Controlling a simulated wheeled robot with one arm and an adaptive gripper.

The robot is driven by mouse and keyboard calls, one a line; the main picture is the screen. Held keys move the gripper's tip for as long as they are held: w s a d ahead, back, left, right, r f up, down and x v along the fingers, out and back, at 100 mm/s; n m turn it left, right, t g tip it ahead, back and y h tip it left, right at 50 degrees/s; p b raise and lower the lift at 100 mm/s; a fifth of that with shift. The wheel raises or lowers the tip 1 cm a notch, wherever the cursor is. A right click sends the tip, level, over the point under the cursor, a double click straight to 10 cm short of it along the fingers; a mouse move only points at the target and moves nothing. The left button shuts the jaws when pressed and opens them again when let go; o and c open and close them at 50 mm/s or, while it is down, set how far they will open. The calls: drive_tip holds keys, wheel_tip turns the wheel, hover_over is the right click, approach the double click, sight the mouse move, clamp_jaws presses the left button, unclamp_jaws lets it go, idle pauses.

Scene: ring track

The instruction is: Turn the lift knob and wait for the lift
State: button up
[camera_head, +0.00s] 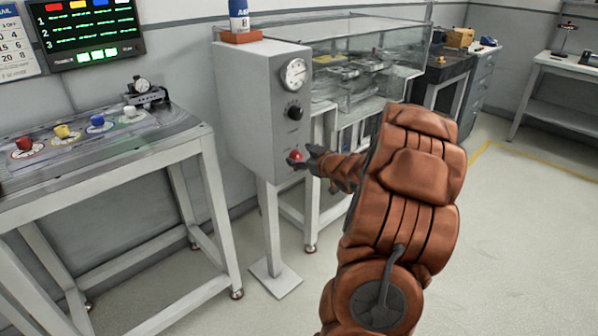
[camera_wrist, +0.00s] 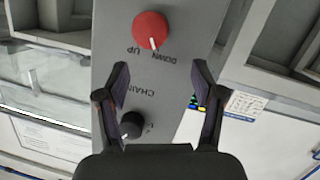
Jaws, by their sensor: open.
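The grey control box (camera_head: 262,105) stands on a post and carries a round gauge (camera_head: 294,73), a black knob (camera_head: 294,112) and, low down, a red knob (camera_head: 295,156). In the wrist view the panel appears upside down. The red knob (camera_wrist: 151,30) has a white pointer mark and the words UP and DOWN beside it; the black knob (camera_wrist: 131,125) is near a partly hidden CHAIN label. My gripper (camera_head: 312,158) is open at the red knob's height. In the wrist view its fingertips (camera_wrist: 160,68) are empty and stop short of the red knob. No lift is clearly identifiable.
A glass-walled tank (camera_head: 365,70) with mechanical parts stands behind the box. A table (camera_head: 110,165) with several coloured knobs is at left, under a lit display (camera_head: 85,30). A workbench (camera_head: 570,68) stands far right. The floor (camera_head: 530,230) at right is clear.

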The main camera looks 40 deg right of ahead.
sight(299, 158)
drive_tip(key=s+d+f+t+y+b, duration=0.2)
drive_tip(key=s+f+t+b, duration=0.1)
drive_tip(key=s+f, duration=0.1)
drive_tip(key=shift+n, duration=0.4)
drive_tip(key=shift+w+d+r, duration=0.1)
drive_tip(key=shift+w+r, duration=0.05)
drive_tip(key=shift+w, duration=1.75)
drive_tip(key=shift+w+d+r, duration=0.1)
drive_tip(key=shift+w+r, duration=0.05)
drive_tip(key=shift+w, duration=1.7)
drive_tip(key=c, duration=1.1)
